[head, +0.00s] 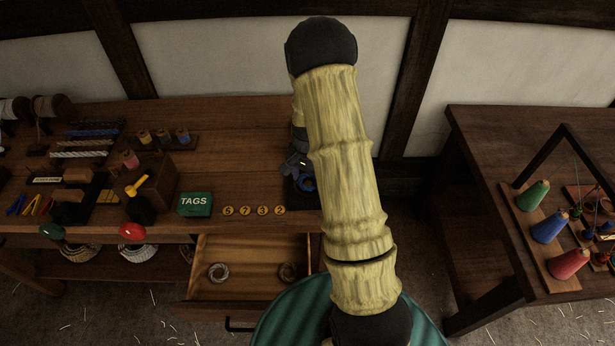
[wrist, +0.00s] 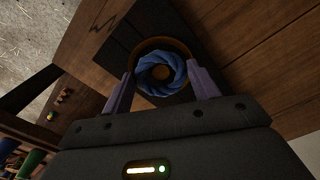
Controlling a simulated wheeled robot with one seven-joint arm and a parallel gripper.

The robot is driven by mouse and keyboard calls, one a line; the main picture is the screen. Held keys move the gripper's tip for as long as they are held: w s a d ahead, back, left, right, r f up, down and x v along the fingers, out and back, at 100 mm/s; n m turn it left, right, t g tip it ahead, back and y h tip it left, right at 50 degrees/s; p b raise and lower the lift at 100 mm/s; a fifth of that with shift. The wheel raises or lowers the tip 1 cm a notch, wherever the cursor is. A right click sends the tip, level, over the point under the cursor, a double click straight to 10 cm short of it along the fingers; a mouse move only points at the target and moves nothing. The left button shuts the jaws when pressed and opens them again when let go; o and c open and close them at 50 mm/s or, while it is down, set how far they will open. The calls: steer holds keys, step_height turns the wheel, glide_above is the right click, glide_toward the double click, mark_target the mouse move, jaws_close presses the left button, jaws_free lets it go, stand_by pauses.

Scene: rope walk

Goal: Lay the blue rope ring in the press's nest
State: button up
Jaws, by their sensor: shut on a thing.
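The blue rope ring (wrist: 145,83) is between the two fingers of my gripper (wrist: 160,76) in the wrist view, with a finger on each side. My gripper is shut on it. The ring lies flat, over or in the round brown-rimmed nest (wrist: 178,43) on a dark base; I cannot tell whether it touches the nest floor. A brown round piece shows through the ring's hole.
The bench (head: 235,150) carries a green TAGS box (head: 195,204), numbered yellow discs (head: 246,211) and tools at left. A second table (head: 490,150) with coloured cones stands right.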

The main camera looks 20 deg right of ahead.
steer(key=shift+f, duration=0.35)
steer(key=o, duration=1)
steer(key=shift+r, duration=0.15)
step_height(320, 180, up, 17)
steer(key=shift+r+b, duration=0.1)
steer(key=shift+b, duration=1)
steer(key=s+a+n+t, duration=0.1)
steer(key=s+a+n, duration=0.2)
steer(key=s, duration=0.2)
steer(key=s+a+n, duration=0.3)
steer(key=s+n, duration=0.1)
steer(key=s, duration=0.1)
steer(key=s+a+f+n+t, duration=0.1)
steer(key=s+a+n, duration=0.2)
steer(key=s+a, duration=0.1)
steer(key=shift+s+n+t, duration=0.3)
steer(key=shift+s, duration=0.6)
